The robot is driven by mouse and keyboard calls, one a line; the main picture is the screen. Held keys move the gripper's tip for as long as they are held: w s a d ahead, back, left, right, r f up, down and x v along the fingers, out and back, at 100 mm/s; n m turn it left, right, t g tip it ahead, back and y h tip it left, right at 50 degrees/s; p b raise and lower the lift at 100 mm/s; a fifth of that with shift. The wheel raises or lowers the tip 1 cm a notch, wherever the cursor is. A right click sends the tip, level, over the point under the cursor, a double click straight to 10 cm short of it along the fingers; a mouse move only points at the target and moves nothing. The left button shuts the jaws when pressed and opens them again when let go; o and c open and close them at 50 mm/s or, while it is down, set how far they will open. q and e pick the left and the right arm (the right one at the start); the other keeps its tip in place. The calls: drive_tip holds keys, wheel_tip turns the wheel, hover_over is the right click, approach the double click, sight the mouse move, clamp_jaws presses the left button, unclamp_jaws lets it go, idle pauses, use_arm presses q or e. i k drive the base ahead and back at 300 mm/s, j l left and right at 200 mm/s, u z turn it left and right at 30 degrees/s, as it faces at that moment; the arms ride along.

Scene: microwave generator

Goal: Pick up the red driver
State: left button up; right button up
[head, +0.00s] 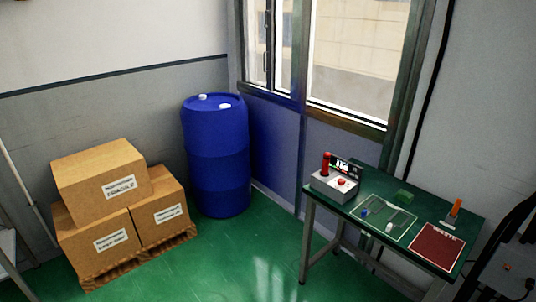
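An orange-red upright handle (456,208), which looks like the red driver, stands near the right end of the green table (472,222). Its lower part is small and dark, and I cannot make out how it is held. A second upright red piece, a red cylinder (326,164), stands at the left end of the table on a grey box (328,184). Neither of my grippers shows in the head view.
A blue barrel (216,160) and stacked cartons (100,180) stand left. Green floor is open between.

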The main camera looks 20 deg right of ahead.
sight(327, 155)
drive_tip(key=i+j, duration=0.15)
drive_tip(key=i, duration=0.6)
drive_tip(key=i+j, duration=0.15)
drive_tip(key=i, duration=0.6)
drive_tip(key=i+z, duration=0.4)
drive_tip(key=i+j+z, duration=0.2)
drive_tip(key=z, duration=0.2)
drive_tip(key=i+j+z, duration=1)
drive_tip(key=i+j, duration=0.05)
drive_tip(key=j, duration=0.1)
